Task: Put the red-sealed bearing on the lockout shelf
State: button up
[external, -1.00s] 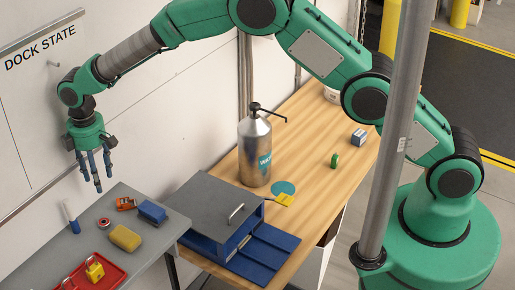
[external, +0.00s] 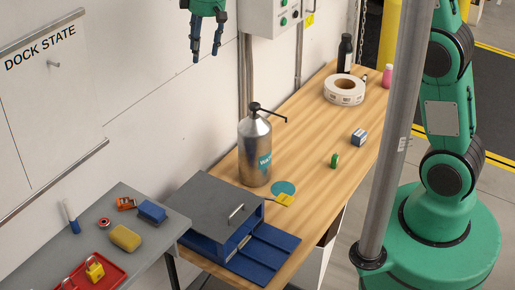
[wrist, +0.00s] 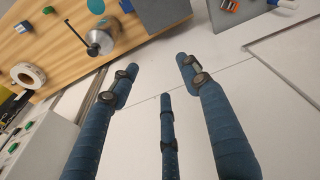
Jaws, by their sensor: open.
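The red-sealed bearing (external: 104,222), a small ring with a red face, lies on the grey shelf (external: 150,250) at lower left, which holds lockout items. It lies apart from the orange item and the yellow sponge near it. My gripper (external: 206,58) hangs high in front of the white wall at the top of the external view, fingers down, well above and to the right of the shelf. In the wrist view, its three blue fingers (wrist: 160,80) are spread and empty. Part of the grey shelf (wrist: 218,28) shows at that view's top right.
On the shelf are a red tray (external: 117,277) with a yellow padlock (external: 95,268), a yellow sponge (external: 125,237), a blue block (external: 151,212) and an orange item (external: 126,203). The wooden bench (external: 305,190) holds a grey box (external: 215,205), a metal pump bottle (external: 254,150) and a tape roll (external: 344,90).

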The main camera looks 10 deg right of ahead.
jog(key=s+d+r+m+t, duration=0.1)
jog(key=s+d+r+m, duration=0.15)
jog(key=d, duration=0.75)
jog(key=s+d+r+m, duration=0.1)
jog(key=d+r, duration=0.3)
jog(key=d, duration=0.5)
jog(key=s+d+r+m+t, duration=0.1)
jog(key=d+r+m, duration=0.15)
jog(key=d, duration=0.75)
jog(key=s+d+f+m+t+h, duration=0.1)
jog(key=s+d+m, duration=0.5)
jog(key=s+d, duration=1.2)
jog(key=shift+s+d+f+t, duration=0.3)
jog(key=shift+d+f+t, duration=0.3)
jog(key=shift+d, duration=0.65)
jog(key=shift+f, duration=0.1)
notch_tip(320, 180, down, 14)
jog(key=b, duration=1.4)
